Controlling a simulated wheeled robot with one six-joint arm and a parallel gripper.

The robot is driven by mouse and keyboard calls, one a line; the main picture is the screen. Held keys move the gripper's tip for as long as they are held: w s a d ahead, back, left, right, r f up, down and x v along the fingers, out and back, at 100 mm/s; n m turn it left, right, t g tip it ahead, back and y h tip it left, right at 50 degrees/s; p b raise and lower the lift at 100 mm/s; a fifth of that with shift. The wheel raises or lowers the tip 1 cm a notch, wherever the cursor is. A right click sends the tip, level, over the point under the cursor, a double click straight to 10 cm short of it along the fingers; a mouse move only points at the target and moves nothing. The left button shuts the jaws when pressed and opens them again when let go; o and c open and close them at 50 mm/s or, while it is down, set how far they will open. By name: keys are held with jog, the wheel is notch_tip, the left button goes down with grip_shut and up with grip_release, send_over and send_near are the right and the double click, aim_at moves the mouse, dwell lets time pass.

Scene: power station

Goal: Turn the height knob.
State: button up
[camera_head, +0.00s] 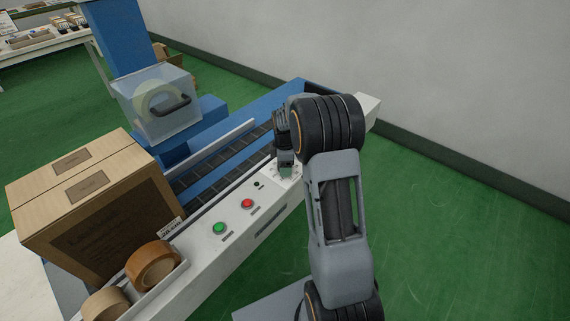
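My gripper (286,170) points down at the white control panel (265,205), over a pale dial plate (281,177) with markings at the panel's far end. The height knob itself is not clearly visible; the gripper covers the middle of this dial. I cannot tell whether the fingers touch a knob or are open or shut. A green button (218,228), a red button (247,204) and a small black spot (256,184) lie on the panel to the left of the dial.
A large cardboard box (92,205) stands at left beside the conveyor (215,160). Tape rolls (152,265) sit at the panel's near end. A clear case with a black handle (157,104) is behind. A grey wall (420,70) and open green floor (470,240) lie right.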

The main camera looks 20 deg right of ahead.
jog(key=c, duration=0.7)
jog(key=shift+r, duration=0.1)
